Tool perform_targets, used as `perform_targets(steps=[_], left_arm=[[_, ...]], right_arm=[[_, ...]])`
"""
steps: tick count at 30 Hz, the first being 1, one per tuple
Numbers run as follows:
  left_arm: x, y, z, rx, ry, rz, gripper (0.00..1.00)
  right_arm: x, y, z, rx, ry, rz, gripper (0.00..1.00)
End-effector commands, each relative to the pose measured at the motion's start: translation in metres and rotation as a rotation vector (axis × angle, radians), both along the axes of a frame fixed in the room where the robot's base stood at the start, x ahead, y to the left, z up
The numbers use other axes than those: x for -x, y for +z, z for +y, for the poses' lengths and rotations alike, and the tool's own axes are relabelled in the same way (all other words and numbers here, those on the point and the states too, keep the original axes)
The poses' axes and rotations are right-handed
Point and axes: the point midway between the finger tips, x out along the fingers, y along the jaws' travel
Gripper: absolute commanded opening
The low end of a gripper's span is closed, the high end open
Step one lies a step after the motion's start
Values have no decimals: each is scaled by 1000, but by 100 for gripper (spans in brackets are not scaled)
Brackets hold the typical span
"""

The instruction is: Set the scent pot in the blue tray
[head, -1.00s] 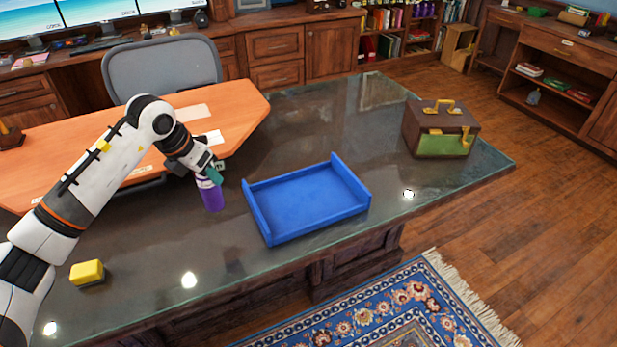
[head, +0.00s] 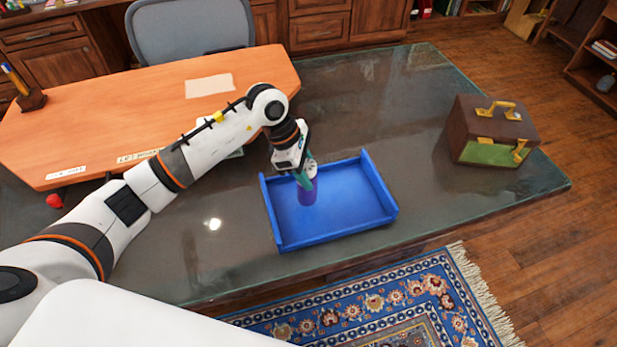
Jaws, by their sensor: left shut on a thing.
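The blue tray (head: 345,229) lies on the dark glossy desk top, with raised walls on several sides. My left gripper (head: 306,178) reaches over the tray's left part and is shut on the purple scent pot (head: 308,194). The pot looks upright, and its upper part is hidden by the fingers. It shows against the tray floor, inside the walls; I cannot tell whether its base touches the floor. My right gripper is not in view.
A brown and green case with yellow handles (head: 492,131) stands on the desk to the right. An orange desk surface (head: 110,110) and a grey chair (head: 188,30) are behind. The dark desk top between tray and case is clear.

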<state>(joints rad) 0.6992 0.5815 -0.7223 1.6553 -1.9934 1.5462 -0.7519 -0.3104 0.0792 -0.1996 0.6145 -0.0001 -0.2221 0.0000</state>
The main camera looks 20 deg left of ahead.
Motion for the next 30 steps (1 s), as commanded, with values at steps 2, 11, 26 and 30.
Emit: perform_targets(steps=[2, 11, 26, 30], left_arm=[[1, -9, 0, -1, 1, 3, 1], [0, -34, 0, 0, 0, -1, 1], [0, -37, 0, -1, 2, 0, 65], [0, -37, 1, -1, 2, 1, 65]], right_arm=[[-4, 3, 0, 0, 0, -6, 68], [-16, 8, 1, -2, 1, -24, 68], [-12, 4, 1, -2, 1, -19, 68], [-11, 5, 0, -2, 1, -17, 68]])
